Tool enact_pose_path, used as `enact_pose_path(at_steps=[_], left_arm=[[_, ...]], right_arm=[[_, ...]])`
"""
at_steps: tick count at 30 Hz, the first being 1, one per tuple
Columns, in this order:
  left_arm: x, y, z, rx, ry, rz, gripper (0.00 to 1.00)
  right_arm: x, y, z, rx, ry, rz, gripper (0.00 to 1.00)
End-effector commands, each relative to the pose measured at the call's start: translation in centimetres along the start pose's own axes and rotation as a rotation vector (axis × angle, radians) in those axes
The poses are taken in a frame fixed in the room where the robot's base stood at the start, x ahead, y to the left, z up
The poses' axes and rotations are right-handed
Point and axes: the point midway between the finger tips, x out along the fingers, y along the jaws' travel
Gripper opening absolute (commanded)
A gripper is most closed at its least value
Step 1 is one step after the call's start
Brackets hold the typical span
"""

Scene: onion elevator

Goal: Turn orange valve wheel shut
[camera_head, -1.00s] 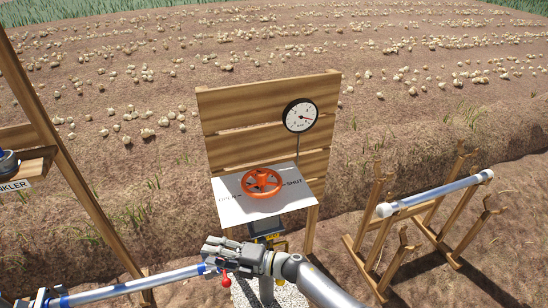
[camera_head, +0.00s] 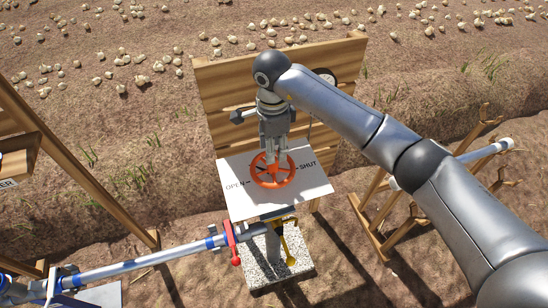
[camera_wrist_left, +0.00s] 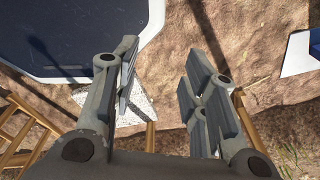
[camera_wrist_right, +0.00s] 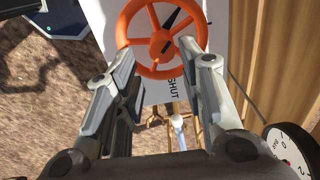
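The orange valve wheel (camera_head: 290,172) lies flat on a white plate (camera_head: 235,203) lettered OPEN on the left and SHUT on the right. My right gripper (camera_head: 271,158) points down over the wheel and covers part of its far side. A black pointer shows on the wheel. Whether a fingertip touches the rim, I cannot tell. My left gripper (camera_wrist_left: 158,72) is open and empty, above soil, away from the wheel.
A wooden board (camera_head: 215,95) stands behind the plate, with a gauge (camera_wrist_right: 291,150) mostly hidden in the head view by my right arm. Below are a pipe with a red lever (camera_head: 232,243) and a yellow handle (camera_head: 288,245). A wooden rack (camera_head: 378,215) stands right.

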Motion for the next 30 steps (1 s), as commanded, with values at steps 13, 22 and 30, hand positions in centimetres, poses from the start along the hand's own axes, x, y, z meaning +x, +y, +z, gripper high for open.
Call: enact_pose_path(at_steps=[13, 22, 30], left_arm=[[-2.1, -0.2, -1.4, 0.001, 0.018, -0.002, 0.4], [-2.1, -0.2, -1.7, 0.001, 0.024, -0.002, 0.4], [-2.1, -0.1, -1.0, 0.001, 0.014, -0.001, 0.4]], right_arm=[[6.9, 0.0, 0.1, 0.003, -0.004, 0.002, 0.37], [7.6, 0.0, 0.1, 0.003, -0.005, 0.001, 0.37], [7.6, 0.0, 0.1, 0.003, -0.004, 0.0, 0.11]])
